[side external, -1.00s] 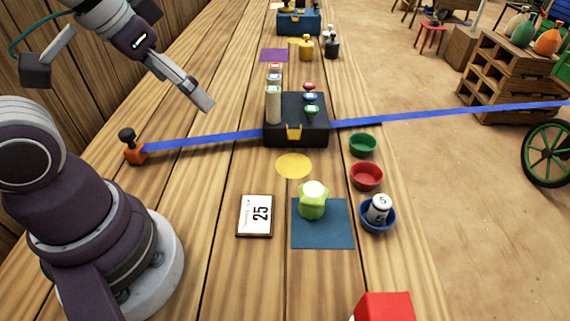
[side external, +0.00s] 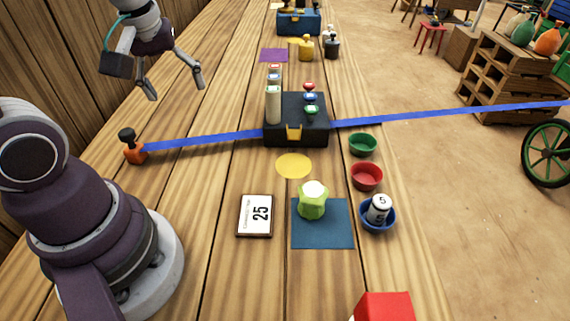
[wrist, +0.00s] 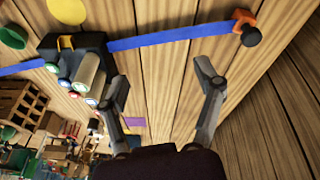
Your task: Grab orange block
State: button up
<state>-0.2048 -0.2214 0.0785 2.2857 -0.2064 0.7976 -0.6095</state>
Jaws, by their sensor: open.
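The orange block (side external: 135,153) has a black knob on top and sits at the left end of the blue strip (side external: 205,139) on the wooden table. In the wrist view the orange block (wrist: 243,19) is at the upper right, beyond the fingertips. My gripper (side external: 177,87) is open and empty, raised above the table and farther back than the block. In the wrist view my gripper (wrist: 163,75) has its two fingers spread wide, with bare wood between them. Nothing hides the block in either view.
A black box (side external: 296,120) with several coloured-top cylinders stands mid-table by the strip. Wood around the orange block is clear.

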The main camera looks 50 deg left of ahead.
aim_at(133, 147)
jog(key=s+a+f+n+g+y, duration=0.1)
jog(key=s+a+f+n+g, duration=0.15)
jog(key=a+n, duration=0.3)
jog(key=s+a+f+n+g, duration=0.25)
jog(key=a+f+n, duration=0.2)
jog(key=n, duration=0.25)
jog(key=shift+y, duration=0.3)
jog(key=x, duration=1)
jog(key=shift+s+a+f, duration=0.1)
jog(key=shift+s+a, duration=0.1)
jog(key=shift+s, duration=0.05)
grip_shut()
